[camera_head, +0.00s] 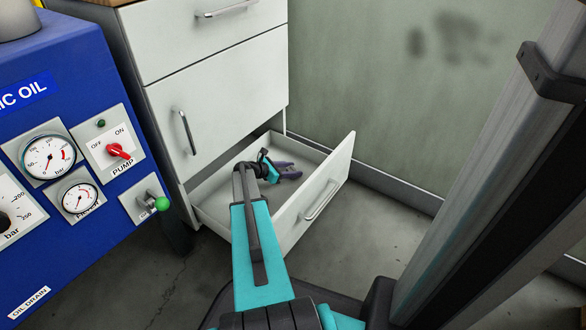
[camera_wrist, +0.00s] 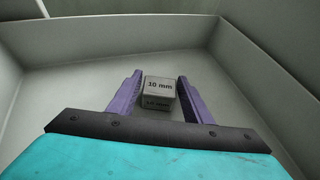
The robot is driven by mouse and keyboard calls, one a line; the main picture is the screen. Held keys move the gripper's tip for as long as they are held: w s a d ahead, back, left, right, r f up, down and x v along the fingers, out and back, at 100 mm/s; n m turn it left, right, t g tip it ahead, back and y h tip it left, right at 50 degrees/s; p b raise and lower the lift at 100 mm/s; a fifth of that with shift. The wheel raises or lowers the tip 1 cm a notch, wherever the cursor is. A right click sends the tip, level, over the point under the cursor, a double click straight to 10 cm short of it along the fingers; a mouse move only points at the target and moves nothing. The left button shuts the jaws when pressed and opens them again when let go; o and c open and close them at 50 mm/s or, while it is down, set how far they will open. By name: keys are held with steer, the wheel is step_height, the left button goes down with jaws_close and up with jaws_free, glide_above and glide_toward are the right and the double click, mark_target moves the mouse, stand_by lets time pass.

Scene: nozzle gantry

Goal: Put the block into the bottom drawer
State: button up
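The bottom drawer (camera_head: 340,160) of the white cabinet is pulled out. My gripper (camera_head: 291,170) is inside it, low over its floor, with its purple fingers pointing right. In the wrist view, a small grey block (camera_wrist: 158,88) marked "10 mm" is between the two fingers of my gripper (camera_wrist: 159,77). A narrow gap shows on each side of the block, so the fingers look open around it. The block appears to be on or very near the drawer floor (camera_wrist: 90,85). I cannot make out the block in the head view.
The cabinet's upper drawer (camera_head: 200,45) and the door-like front (camera_head: 220,100) above the open drawer are shut. A blue oil unit (camera_head: 60,110) with gauges stands close on the left. A wall (camera_head: 380,90) is behind. Floor (camera_head: 180,285) is free in front.

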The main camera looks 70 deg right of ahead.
steer(key=shift+o, duration=0.9)
steer(key=shift+r, duration=0.15)
steer(key=shift+w+a+r, duration=0.2)
steer(key=shift+a, duration=0.05)
steer(key=p+v, duration=0.3)
steer(key=v, duration=0.3)
steer(key=shift+w+a+r+p, duration=0.15)
steer(key=shift+w+a+p, duration=0.05)
steer(key=shift+a+p, duration=0.15)
steer(key=shift+d, duration=0.15)
